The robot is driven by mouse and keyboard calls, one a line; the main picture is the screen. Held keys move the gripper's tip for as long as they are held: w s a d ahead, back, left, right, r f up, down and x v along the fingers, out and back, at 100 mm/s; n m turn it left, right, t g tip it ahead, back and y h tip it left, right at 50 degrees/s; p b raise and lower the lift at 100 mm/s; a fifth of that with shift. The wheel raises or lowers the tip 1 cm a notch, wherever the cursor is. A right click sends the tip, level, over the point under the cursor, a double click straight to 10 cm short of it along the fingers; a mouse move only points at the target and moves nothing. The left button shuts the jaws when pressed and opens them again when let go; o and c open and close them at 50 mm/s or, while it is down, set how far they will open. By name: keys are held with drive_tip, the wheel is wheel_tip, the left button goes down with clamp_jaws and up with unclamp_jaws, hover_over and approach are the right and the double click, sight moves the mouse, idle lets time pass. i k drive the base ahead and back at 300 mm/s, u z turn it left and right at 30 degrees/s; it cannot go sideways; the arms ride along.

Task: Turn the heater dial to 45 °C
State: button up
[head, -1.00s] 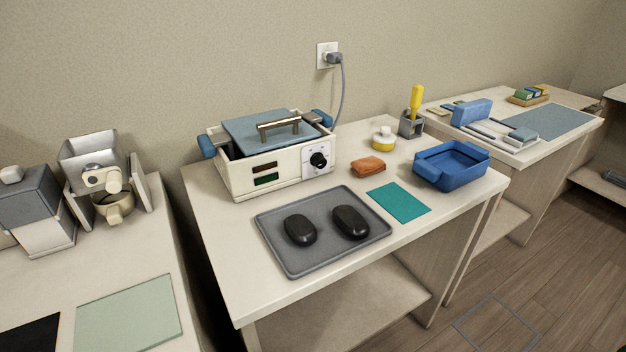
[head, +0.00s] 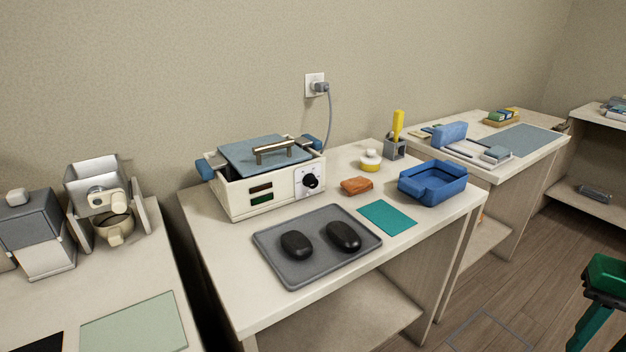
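The wax warmer (head: 240,200) is a cream box with a blue-grey lid and a metal handle, standing at the back left of the middle table. Its heater dial (head: 311,181) is a black round knob on a white panel at the right of its front face. The marks around the dial are too small to read, so I cannot tell its setting. I cannot make out my gripper's fingers in this view.
A grey tray (head: 321,268) with two black oval pieces lies in front of the warmer. An orange block (head: 357,186), a teal mat (head: 387,218) and a blue bin (head: 433,190) are to its right. A grey cord runs from the warmer up to the wall outlet (head: 315,84).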

sight(310, 181)
drive_tip(key=i, duration=1)
